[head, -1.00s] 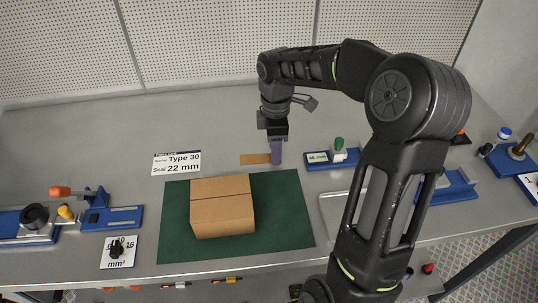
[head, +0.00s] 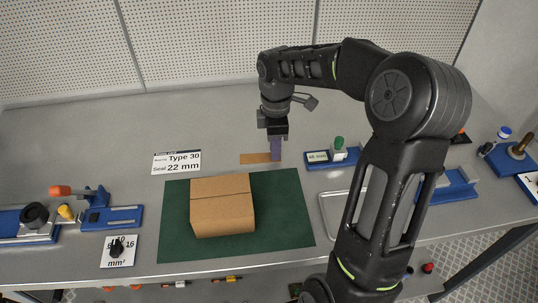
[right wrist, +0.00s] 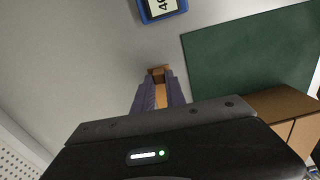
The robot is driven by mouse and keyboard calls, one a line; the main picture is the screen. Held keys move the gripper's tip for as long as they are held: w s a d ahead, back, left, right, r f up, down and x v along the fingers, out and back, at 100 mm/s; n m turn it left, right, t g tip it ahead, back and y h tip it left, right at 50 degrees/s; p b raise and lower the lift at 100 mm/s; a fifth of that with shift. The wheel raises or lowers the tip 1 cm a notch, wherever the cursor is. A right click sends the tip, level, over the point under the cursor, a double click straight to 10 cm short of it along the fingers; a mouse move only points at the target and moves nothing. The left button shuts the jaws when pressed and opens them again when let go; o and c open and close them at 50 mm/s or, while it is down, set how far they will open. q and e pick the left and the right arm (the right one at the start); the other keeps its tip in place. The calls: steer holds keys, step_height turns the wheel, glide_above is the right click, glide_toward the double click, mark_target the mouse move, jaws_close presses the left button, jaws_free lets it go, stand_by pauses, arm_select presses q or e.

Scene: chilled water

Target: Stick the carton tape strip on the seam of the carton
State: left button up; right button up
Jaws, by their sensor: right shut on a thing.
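The carton tape strip (head: 254,158) is a flat brown-orange strip at the back of the table, behind the green mat. My right gripper (head: 276,156) points down at the strip's right end. In the right wrist view its purple fingers (right wrist: 160,92) are shut on the strip (right wrist: 158,74), whose end shows between and just beyond them. The carton (head: 222,212) is a closed brown box on the green mat (head: 284,215), with a dark seam line across its top. Its corner also shows in the right wrist view (right wrist: 280,103). My left gripper is not in view.
A white card (head: 176,163) reading "Type 30, Seal 22 mm" lies left of the strip. A blue gauge holder (head: 318,159) stands to the right. Blue fixtures (head: 100,215) are at the left, and a blue bracket (head: 460,186) is at the right.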

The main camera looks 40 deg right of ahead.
steer(key=shift+r, duration=0.1)
jaws_close()
step_height(320, 180, up, 10)
stand_by(0.6)
stand_by(0.5)
